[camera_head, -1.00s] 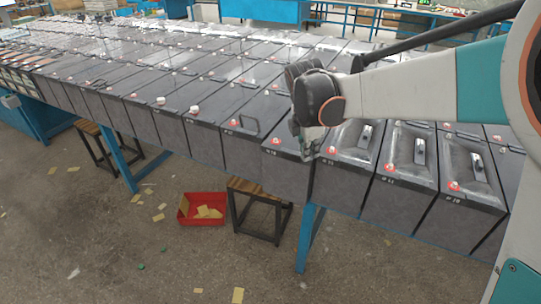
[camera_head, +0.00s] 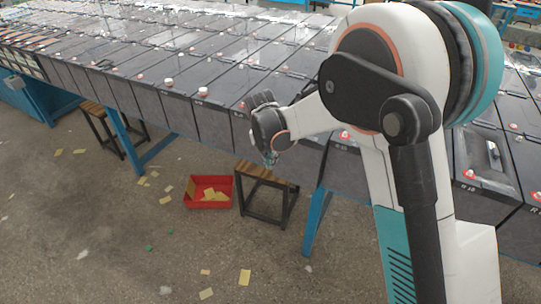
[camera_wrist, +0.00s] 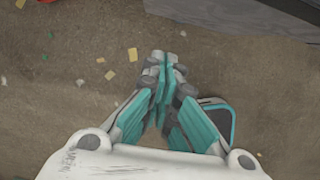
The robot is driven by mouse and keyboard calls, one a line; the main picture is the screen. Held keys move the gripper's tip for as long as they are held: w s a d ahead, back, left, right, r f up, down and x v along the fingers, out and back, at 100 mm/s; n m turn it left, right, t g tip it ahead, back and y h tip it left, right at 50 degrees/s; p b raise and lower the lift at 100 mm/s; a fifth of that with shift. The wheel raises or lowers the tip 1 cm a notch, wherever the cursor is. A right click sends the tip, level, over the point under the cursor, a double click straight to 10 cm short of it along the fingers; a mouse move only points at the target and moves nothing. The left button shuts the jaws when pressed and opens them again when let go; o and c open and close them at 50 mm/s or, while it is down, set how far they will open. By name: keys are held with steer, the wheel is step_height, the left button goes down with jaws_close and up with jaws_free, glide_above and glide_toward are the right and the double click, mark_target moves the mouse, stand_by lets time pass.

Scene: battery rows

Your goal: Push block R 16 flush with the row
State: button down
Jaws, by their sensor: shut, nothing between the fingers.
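The row of dark grey blocks (camera_head: 215,122) runs across the table, front faces toward the aisle. The block that seems to be R 16 (camera_head: 341,168) shows its front face and a red cap just left of my arm; its small label is hard to read. The arm hides part of it, and I cannot tell how far it stands out. My gripper (camera_head: 270,162) is shut and empty, in front of the row and left of that block, pointing down. In the wrist view the closed fingertips (camera_wrist: 165,60) hang over the floor, apart from a grey edge at the top right.
Below is a wooden stool (camera_head: 264,174) with a black frame, and beside it a red bin (camera_head: 209,203) with yellow pieces. A blue table leg (camera_head: 315,222) stands to the right. More blocks (camera_head: 490,200) lie right of my arm.

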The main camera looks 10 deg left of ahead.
mark_target(284, 150)
steer(key=shift+w+d+f+b, duration=0.35)
steer(key=shift+w+f, duration=0.2)
steer(key=shift+w, duration=0.2)
steer(key=shift+w+d+f+b, duration=0.25)
steer(key=shift+w+f+b, duration=0.1)
steer(key=shift+w+f, duration=0.3)
steer(key=shift+w+d+f+b, duration=0.35)
steer(key=shift+w+f, duration=0.1)
steer(key=shift+w, duration=0.4)
steer(key=w, duration=0.2)
steer(key=w+d, duration=0.1)
steer(key=w, duration=0.1)
steer(key=shift+d+r, duration=0.1)
steer(key=shift+r, duration=0.1)
steer(key=shift+w+d+f, duration=0.1)
steer(key=shift+w, duration=0.1)
steer(key=shift+s, duration=0.1)
